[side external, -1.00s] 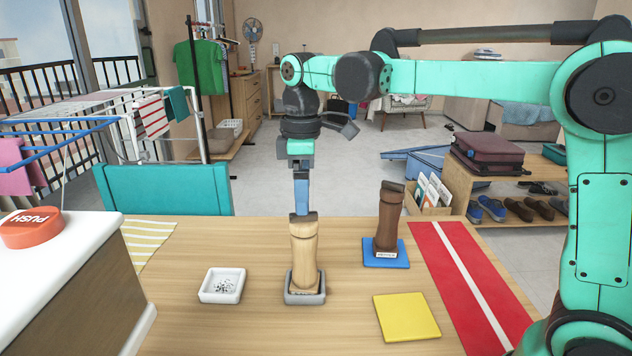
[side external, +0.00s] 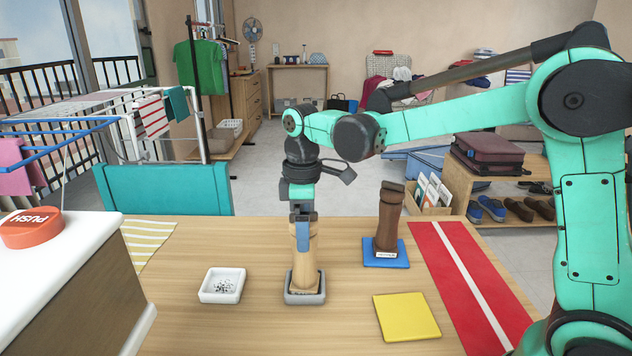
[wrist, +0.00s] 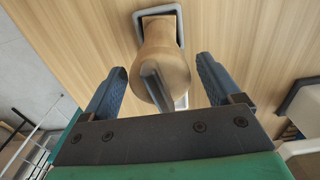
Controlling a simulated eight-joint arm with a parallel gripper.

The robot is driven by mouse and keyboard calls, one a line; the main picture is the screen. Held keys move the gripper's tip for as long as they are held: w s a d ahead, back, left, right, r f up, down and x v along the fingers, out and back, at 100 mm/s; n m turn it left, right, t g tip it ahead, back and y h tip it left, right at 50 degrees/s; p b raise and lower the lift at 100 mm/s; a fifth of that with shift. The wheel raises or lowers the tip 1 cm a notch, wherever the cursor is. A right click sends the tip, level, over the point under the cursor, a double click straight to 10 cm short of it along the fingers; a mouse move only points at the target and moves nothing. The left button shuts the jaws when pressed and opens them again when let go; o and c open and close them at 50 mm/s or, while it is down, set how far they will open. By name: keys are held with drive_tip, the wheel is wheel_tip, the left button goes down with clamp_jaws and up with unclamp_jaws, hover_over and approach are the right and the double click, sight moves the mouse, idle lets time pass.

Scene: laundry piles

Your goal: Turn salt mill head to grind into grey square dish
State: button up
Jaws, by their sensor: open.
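The light wooden salt mill (side external: 306,277) stands upright in the grey square dish (side external: 305,299) on the table. In the wrist view the mill (wrist: 165,55) shows from above, with a raised bar-like ridge on its head. A bit of the dish rim (wrist: 181,28) shows behind it. My gripper (side external: 303,246) points straight down at the mill's head, which it partly hides. In the wrist view my gripper (wrist: 162,68) is open, with one blue finger on each side of the mill and visible gaps between. Whether anything lies in the dish is hidden.
A dark brown mill (side external: 389,220) with a label stands on a blue mat (side external: 370,262) to the right. A white dish (side external: 222,298) holding small bits is at left. A yellow square (side external: 406,316) and a red runner (side external: 480,300) lie at right. A red push button (side external: 32,230) is far left.

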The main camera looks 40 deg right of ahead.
drive_tip(key=c, duration=0.8)
drive_tip(key=m, duration=0.4)
drive_tip(key=shift+m, duration=0.3)
drive_tip(key=m, duration=0.3)
drive_tip(key=o, duration=0.8)
drive_tip(key=shift+r, duration=3)
